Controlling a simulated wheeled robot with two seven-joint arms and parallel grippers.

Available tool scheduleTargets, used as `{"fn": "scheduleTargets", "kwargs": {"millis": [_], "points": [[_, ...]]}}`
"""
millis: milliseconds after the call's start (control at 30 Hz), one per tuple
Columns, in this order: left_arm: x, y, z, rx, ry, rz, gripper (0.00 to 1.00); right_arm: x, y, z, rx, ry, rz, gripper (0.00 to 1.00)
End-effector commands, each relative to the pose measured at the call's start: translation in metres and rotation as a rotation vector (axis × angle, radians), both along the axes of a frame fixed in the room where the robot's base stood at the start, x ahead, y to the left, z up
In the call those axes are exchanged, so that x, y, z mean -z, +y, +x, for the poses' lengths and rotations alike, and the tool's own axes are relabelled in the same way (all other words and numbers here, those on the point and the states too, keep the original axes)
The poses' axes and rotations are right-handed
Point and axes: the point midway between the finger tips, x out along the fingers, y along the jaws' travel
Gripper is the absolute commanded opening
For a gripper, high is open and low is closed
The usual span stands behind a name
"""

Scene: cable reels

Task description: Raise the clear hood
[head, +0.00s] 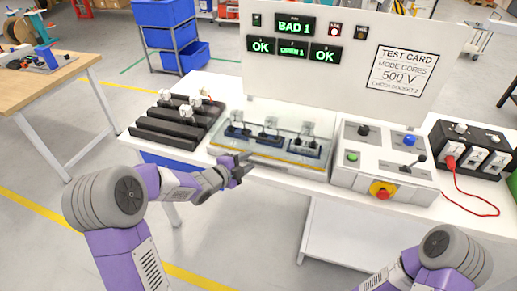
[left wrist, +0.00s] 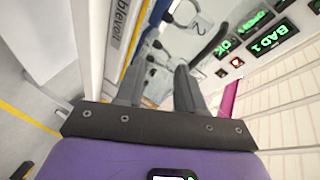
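The clear hood (head: 285,156) is a see-through cover in the middle of the white bench. It appears down over a fixture with several dark blocks and metal clips, which show through it. My left gripper (head: 243,170) is at the hood's front left corner, close to its front edge. I cannot tell whether it touches the hood. In the left wrist view the two grey fingers of the left gripper (left wrist: 158,78) are apart, with nothing visibly held between them. My right arm shows at the bottom right of the head view, but its gripper is out of frame.
Left of the hood is a black rack (head: 175,125) with plugs. To the right stand a control panel (head: 385,160) with a red stop knob and a black socket box (head: 470,148) with a red lead. A display board (head: 340,55) rises behind.

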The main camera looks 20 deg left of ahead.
Motion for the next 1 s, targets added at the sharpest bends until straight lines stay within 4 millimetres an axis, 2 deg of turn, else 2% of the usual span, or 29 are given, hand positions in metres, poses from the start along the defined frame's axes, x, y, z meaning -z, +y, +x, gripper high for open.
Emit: {"fn": "scheduleTargets", "kwargs": {"millis": [33,100,200,633,800,1000], "points": [[-0.018,0.006,0.003,0.032,-0.086,0.08,0.38,0.007,0.0,0.0,0.0,-0.001,0.0,0.68],[-0.035,0.01,0.005,0.069,-0.163,0.163,0.38,0.009,0.0,0.0,0.0,-0.001,0.0,0.68],[-0.046,0.009,0.009,0.094,-0.212,0.219,0.38,0.01,0.0,0.0,0.0,-0.001,0.0,0.68],[-0.035,-0.016,0.063,0.096,-0.213,0.221,0.38,0.013,0.0,0.001,0.0,-0.002,0.0,0.68],[-0.034,-0.02,0.072,0.094,-0.212,0.22,0.38,0.013,0.0,0.001,-0.001,-0.001,0.0,0.68],[-0.034,-0.02,0.072,0.094,-0.211,0.219,0.38,0.013,0.0,0.001,-0.001,-0.001,0.0,0.68]]}}
